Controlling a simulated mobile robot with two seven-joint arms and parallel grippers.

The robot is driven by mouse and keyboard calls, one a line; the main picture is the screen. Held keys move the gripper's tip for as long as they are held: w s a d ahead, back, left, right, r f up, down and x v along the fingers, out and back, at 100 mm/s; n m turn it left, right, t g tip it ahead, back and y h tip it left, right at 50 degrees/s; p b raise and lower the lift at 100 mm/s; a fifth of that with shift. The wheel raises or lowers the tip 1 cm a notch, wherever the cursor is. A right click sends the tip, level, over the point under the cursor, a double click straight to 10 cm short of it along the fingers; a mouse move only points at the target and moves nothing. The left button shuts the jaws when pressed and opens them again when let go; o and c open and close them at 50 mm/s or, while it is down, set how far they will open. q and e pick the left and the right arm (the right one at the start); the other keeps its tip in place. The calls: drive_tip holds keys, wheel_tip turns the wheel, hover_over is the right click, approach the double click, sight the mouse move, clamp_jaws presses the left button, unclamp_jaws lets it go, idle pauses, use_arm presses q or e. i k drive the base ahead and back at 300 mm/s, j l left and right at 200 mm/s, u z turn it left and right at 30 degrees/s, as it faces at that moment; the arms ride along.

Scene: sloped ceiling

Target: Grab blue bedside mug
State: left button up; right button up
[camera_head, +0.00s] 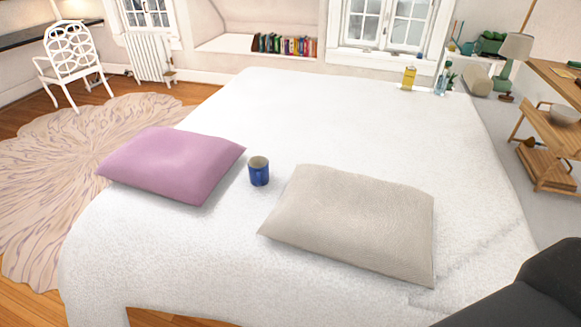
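The blue mug (259,176) stands upright on the white bed (318,120). It sits in the gap between the pink pillow (172,164) on its left and the beige pillow (352,222) on its right. Its pale inside shows at the top. Neither of my grippers is in the head view. A dark shape at the lower right corner looks like part of my own body.
A yellow bottle (409,77) and a clear bottle (441,84) stand beyond the bed's far edge. A wooden shelf unit (545,165) is at the right. A white chair (72,62) stands at the left beyond a round rug (60,170). The bed's middle is clear.

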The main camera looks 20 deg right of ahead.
sight(258, 166)
drive_tip(key=i+j+z, duration=0.2)
drive_tip(key=z, duration=0.3)
drive_tip(key=i+j+z, duration=0.15)
drive_tip(key=j+z, duration=0.3)
drive_tip(key=i+j+z, duration=0.1)
drive_tip(key=j+z, duration=0.3)
drive_tip(key=j, duration=0.2)
drive_tip(key=j+z, duration=0.4)
drive_tip(key=j, duration=0.2)
drive_tip(key=i, duration=0.05)
